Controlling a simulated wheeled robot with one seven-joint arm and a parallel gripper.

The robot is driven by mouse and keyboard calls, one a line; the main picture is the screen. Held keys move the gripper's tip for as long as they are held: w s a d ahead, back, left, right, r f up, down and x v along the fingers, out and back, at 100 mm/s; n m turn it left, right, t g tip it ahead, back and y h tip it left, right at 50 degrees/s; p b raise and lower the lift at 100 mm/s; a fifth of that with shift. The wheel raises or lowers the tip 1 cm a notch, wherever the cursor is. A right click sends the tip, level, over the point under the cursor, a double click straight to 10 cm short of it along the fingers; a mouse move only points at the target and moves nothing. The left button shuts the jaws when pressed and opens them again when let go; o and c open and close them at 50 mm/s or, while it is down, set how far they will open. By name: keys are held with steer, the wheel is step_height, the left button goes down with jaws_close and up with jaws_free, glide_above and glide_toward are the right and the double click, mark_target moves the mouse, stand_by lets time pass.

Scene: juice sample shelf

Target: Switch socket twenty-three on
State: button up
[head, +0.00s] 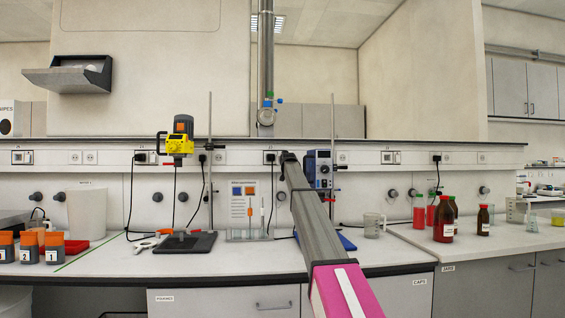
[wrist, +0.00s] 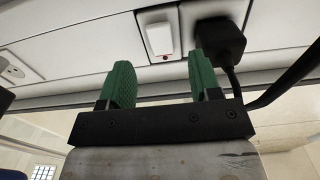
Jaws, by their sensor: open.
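A white rocker switch (wrist: 159,38) sits in a pale frame on the socket rail in the wrist view, with a small red mark at its edge. A black plug (wrist: 220,40) is in the socket right beside it, its cable running off. My gripper (wrist: 160,78) has two green fingers, apart and empty, with the switch beyond the gap between them. I cannot tell whether the fingertips touch the panel. In the head view my arm reaches to the rail near a plugged socket (head: 270,157), and the arm hides the gripper. No socket number is readable.
Another socket (wrist: 12,68) is at the left of the wrist view. A blue-fronted device (head: 319,170) on a stand is close right of my arm. A stand with a yellow stirrer (head: 179,145) and a card display (head: 248,205) are to the left. Bottles (head: 444,220) stand right.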

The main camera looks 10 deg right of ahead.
steer(key=w, duration=0.5)
steer(key=shift+w, duration=0.15)
steer(key=c, duration=0.9)
steer(key=shift+f+t, duration=0.15)
steer(key=shift+t, duration=0.45)
steer(key=o, duration=0.9)
